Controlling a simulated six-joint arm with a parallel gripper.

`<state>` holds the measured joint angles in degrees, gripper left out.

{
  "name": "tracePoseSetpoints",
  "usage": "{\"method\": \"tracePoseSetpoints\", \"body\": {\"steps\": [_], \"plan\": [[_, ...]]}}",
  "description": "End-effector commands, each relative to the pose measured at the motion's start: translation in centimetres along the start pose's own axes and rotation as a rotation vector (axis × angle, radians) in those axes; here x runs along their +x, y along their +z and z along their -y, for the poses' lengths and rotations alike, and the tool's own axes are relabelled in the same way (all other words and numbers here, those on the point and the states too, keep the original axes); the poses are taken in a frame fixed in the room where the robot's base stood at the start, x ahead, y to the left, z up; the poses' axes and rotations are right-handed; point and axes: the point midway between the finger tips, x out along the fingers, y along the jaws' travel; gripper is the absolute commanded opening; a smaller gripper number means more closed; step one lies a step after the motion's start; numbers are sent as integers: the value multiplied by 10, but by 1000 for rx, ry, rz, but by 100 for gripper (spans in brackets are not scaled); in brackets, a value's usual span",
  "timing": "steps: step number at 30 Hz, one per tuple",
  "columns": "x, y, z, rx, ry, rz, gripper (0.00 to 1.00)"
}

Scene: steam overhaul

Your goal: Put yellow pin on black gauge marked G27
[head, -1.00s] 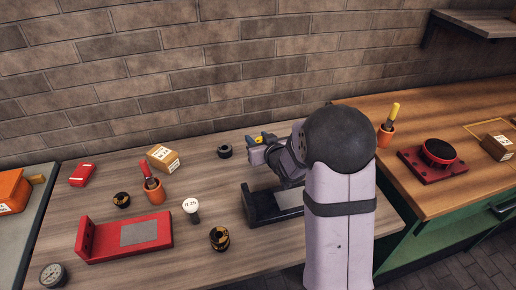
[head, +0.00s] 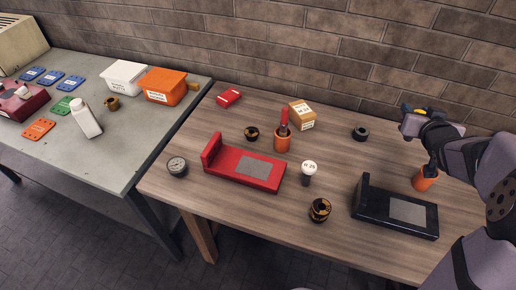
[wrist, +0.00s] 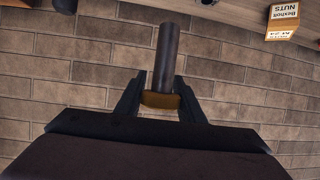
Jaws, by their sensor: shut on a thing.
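My gripper (head: 407,122) is at the right end of the wooden bench in the head view, raised above it. It is shut on the yellow pin (head: 406,108), whose yellow part shows at the jaws. In the wrist view the jaws (wrist: 161,98) grip the pin's brownish-yellow collar, and its dark round shaft (wrist: 167,55) sticks out beyond them, against the brick wall. I can read no G27 mark. Dark round pieces stand on the bench: a plain black ring (head: 360,133) left of my gripper, and two with yellow markings (head: 320,210) (head: 251,133).
A black angled stand (head: 410,234) and an orange cup (head: 423,183) are below my gripper. Left are a white-topped piece marked H 25 (head: 309,167), a red stand (head: 222,171), an orange cup with a red handle (head: 282,143), a box (head: 302,120) and a dial gauge (head: 177,167).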

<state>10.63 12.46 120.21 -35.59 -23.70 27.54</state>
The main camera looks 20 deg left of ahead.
Motion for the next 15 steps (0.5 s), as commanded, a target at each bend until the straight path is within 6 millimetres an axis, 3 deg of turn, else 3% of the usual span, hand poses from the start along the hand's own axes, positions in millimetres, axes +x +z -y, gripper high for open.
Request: {"method": "tracePoseSetpoints", "body": {"steps": [1, 9, 15], "plan": [[-5, -14, 0, -3, 2, -9, 0], [-15, -38, 2, -3, -3, -5, 0], [-3, -43, 43, -32, -79, -5, 0]]}}
